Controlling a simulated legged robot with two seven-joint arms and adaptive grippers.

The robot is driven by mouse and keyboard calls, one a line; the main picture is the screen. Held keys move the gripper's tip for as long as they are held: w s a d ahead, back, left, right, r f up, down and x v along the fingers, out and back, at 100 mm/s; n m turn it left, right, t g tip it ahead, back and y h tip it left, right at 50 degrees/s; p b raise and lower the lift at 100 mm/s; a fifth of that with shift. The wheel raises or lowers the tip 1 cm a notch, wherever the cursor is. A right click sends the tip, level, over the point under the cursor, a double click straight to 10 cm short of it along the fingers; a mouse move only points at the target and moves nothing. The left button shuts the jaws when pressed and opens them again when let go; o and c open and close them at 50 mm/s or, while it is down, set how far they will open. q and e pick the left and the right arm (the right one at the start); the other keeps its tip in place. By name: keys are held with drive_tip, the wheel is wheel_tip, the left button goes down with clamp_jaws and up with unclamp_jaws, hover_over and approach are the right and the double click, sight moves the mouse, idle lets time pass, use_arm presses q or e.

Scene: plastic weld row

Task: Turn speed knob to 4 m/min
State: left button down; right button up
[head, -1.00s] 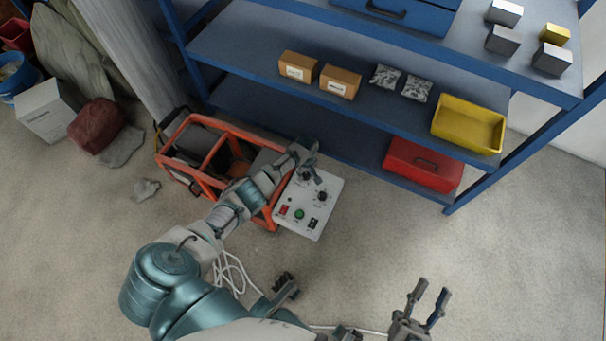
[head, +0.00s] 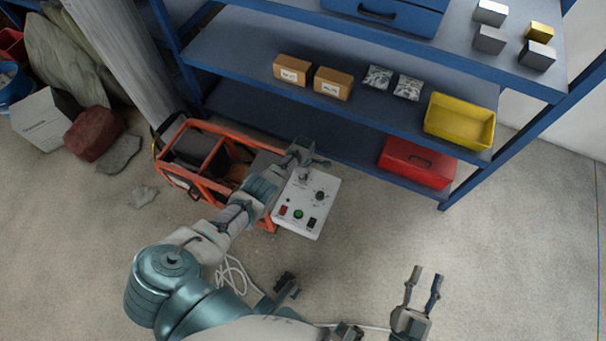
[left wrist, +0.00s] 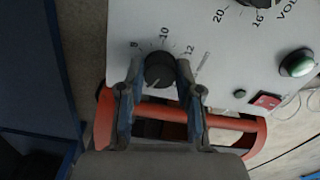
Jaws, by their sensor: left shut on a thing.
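The speed knob (left wrist: 159,70) is a round black knob on the white control panel (head: 302,226). Scale marks 8, 10 and 12 show around it in the left wrist view; its pointer is not clear there. My left gripper (left wrist: 158,76) is shut on this knob, one finger on each side. In the head view my left gripper (head: 312,160) is at the panel's far edge and partly covers the knob. My right gripper (head: 425,276) is open and empty above the floor, right of the panel.
A second black knob (head: 320,196), a red switch (head: 283,211) and a green button (head: 298,214) share the panel. An orange frame (head: 181,183) stands left of it. A blue shelf (head: 230,105) stands behind. White cable (head: 236,277) lies on the floor.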

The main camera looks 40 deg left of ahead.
use_arm(q)
drive_tip(key=shift+n, duration=1)
drive_tip(key=shift+w, duration=0.1)
drive_tip(key=c, duration=0.8)
unclamp_jaws()
drive_tip(key=shift+f, duration=0.1)
wheel_tip(320, 180, up, 12)
drive_tip(key=shift+w+f, duration=0.1)
